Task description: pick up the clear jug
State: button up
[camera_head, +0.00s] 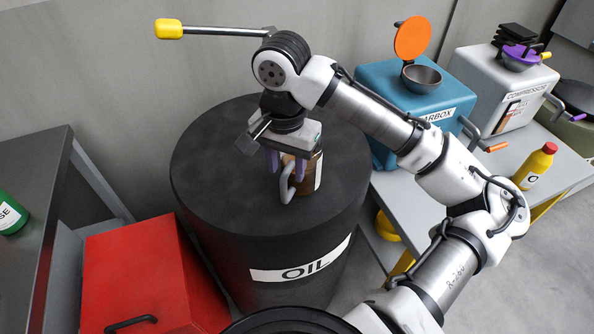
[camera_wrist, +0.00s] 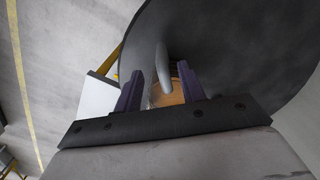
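The clear jug (camera_head: 316,170) stands upright on the black oil drum (camera_head: 215,160). It has brown contents and a pale handle that faces me. My gripper (camera_head: 286,174) points down over the handle side of the jug, with its purple fingers apart. In the wrist view, the pale handle of the jug (camera_wrist: 162,62) shows between the two spread fingers of my gripper (camera_wrist: 160,69), with a gap on each side. The brown contents show behind the handle. My gripper and its fingers hide part of the jug in the head view.
A red box (camera_head: 150,270) stands left of the drum. On the right, a bench holds a teal gearbox (camera_head: 385,85), a grey compressor (camera_head: 500,85) and a yellow bottle (camera_head: 534,168). A dark table (camera_head: 45,180) with a green bottle is at far left. The drum top's left is clear.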

jog(key=shift+a+f+p, duration=0.2)
jog(key=shift+f+p, duration=0.4)
jog(key=shift+f, duration=2.3)
grip_shut()
